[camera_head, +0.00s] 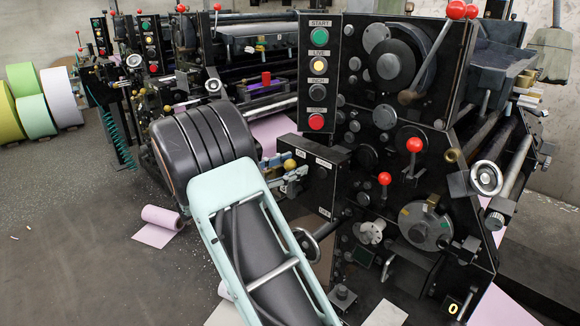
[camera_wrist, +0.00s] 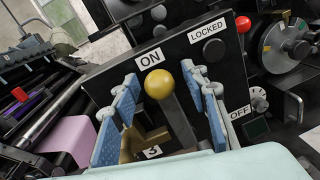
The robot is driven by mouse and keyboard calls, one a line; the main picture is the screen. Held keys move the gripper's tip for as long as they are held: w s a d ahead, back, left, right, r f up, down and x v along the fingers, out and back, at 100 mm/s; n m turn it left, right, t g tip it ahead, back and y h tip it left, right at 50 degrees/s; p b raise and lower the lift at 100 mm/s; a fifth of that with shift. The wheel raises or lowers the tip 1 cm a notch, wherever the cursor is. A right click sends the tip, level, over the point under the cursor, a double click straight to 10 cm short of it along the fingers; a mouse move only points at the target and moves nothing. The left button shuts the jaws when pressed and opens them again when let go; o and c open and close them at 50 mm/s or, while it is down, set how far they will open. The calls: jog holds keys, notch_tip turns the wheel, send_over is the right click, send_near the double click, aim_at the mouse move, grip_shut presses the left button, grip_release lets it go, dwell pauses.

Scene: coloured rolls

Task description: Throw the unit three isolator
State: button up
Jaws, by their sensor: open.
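My gripper (camera_wrist: 168,92) is open, with one blue-padded finger on each side of the knob and lever. Whether a finger touches them I cannot tell. In the head view, the isolator box (camera_head: 322,182) stands right of my gripper (camera_head: 284,177), and the knob (camera_head: 290,165) shows between the fingers. The lever's base is partly hidden.
A tall black press panel with a button column (camera_head: 318,70) and red-knobbed levers (camera_head: 414,145) rises close behind and right of the isolator. A handwheel (camera_head: 486,178) sticks out at the right. A pink roll (camera_head: 160,216) lies on the open floor at left.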

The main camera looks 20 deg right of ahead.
jog(key=shift+c, duration=0.3)
grip_shut()
